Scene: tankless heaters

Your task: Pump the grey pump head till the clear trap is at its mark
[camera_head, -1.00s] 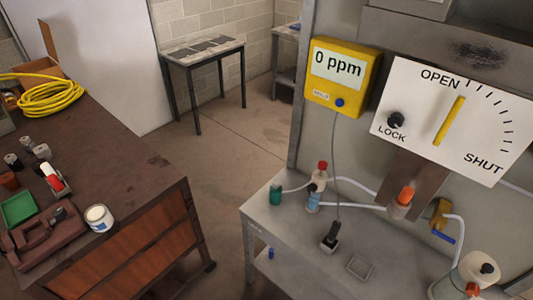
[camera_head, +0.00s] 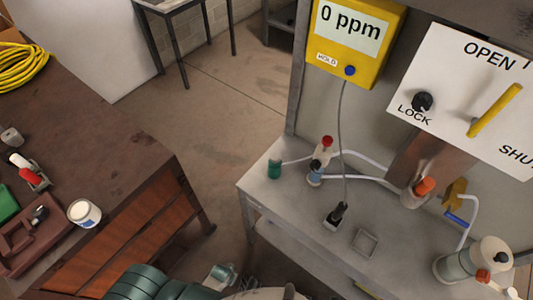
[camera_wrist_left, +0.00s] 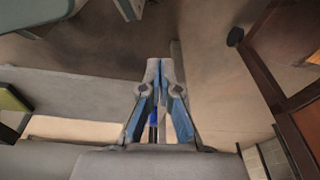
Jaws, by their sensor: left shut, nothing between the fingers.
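My left gripper (camera_wrist_left: 161,70) is shut and empty in the left wrist view, its fingertips together over the floor and touching nothing. Part of my left arm shows at the bottom edge of the head view. In the head view, a small clear bottle with pale blue liquid (camera_head: 314,179), perhaps the trap, stands on the grey bench with tubing beside it. A black-and-grey upright piece (camera_head: 335,217) stands nearer the bench front. A large pale canister (camera_head: 474,259) with black and red knobs stands at right. I cannot tell which part is the grey pump head. My right gripper is not in view.
The grey bench (camera_head: 262,192) also holds a green cylinder (camera_head: 274,169), an orange-topped vessel (camera_head: 416,192), a yellow valve with blue handle (camera_head: 455,201) and a square tray (camera_head: 364,242). A yellow meter (camera_head: 334,67) reads 0 ppm. A brown workbench (camera_head: 95,150) stands at left.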

